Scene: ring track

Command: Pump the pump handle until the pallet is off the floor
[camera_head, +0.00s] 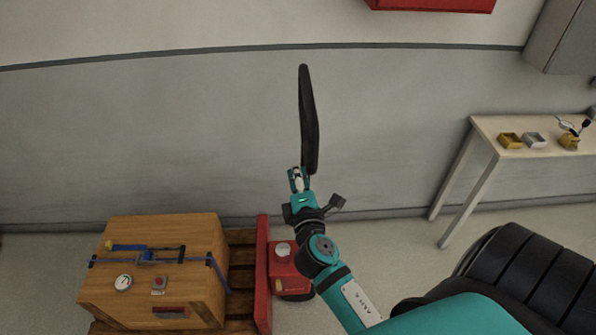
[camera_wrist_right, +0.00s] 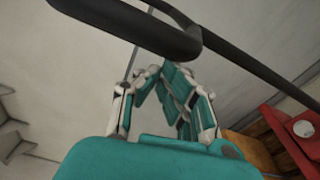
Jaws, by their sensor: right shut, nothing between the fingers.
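The pump handle (camera_head: 308,120) is a black bar standing nearly upright in the head view. In the right wrist view the handle (camera_wrist_right: 130,30) shows as a black loop across the top, beyond the fingertips. My right gripper (camera_head: 298,178) is at the handle's lower end in the head view. Its fingers (camera_wrist_right: 160,75) are shut with nothing between them; I cannot tell whether they touch the handle. The red pump body (camera_head: 288,262) stands right of the wooden pallet (camera_head: 241,262). The pallet's underside is hidden, so its height above the floor cannot be told. My left gripper is not in view.
A strapped wooden crate (camera_head: 165,262) with a gauge sits on the pallet. A table (camera_head: 485,133) with small trays stands right, along the wall. A red box (camera_head: 430,4) shows at the top. The floor between pump and table is partly covered by my arm.

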